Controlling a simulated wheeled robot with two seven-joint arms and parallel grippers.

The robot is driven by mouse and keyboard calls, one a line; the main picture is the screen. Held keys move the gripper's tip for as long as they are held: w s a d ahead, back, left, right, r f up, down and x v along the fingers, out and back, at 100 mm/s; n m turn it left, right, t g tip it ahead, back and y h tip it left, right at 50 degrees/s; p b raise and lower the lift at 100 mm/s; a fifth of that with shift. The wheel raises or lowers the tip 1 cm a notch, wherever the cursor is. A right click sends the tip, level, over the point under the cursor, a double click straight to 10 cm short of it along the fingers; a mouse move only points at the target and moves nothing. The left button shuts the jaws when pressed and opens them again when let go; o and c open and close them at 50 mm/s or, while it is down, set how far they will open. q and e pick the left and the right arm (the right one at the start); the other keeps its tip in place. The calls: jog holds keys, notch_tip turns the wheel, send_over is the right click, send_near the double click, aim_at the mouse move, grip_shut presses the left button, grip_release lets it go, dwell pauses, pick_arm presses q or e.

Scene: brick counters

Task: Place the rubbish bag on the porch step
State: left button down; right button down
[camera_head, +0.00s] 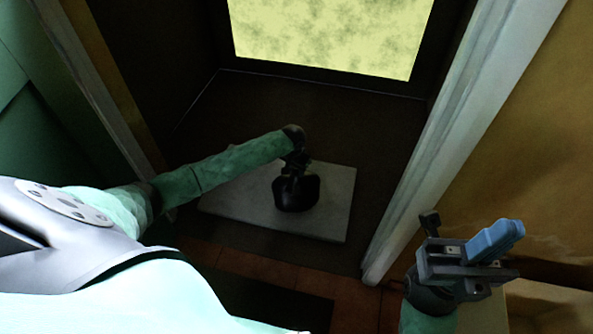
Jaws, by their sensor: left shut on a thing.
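The rubbish bag (296,194) is a small, black, rounded bundle in the middle of the head view. It shows against the pale square slab of the porch step (232,206); I cannot tell whether it rests on the slab or hangs just above it. My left gripper (297,172) is shut on the top of the bag, and its dark fingers blend with it. My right gripper (462,236) is at the lower right, away from the bag. Its jaws look apart, a dark finger on the left and a blue part on the right.
A doorway frames the step, with a pale post (440,130) on the right and another (95,90) on the left. Dark floor (300,115) lies behind the slab, below a bright yellowish panel (330,32). Reddish tiles (270,268) and a dark mat (265,302) lie in front.

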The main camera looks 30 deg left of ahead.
pick_arm(q)
jog(key=shift+r, duration=0.15)
jog(key=c, duration=1.2)
grip_release()
jog(key=shift+o, duration=0.8)
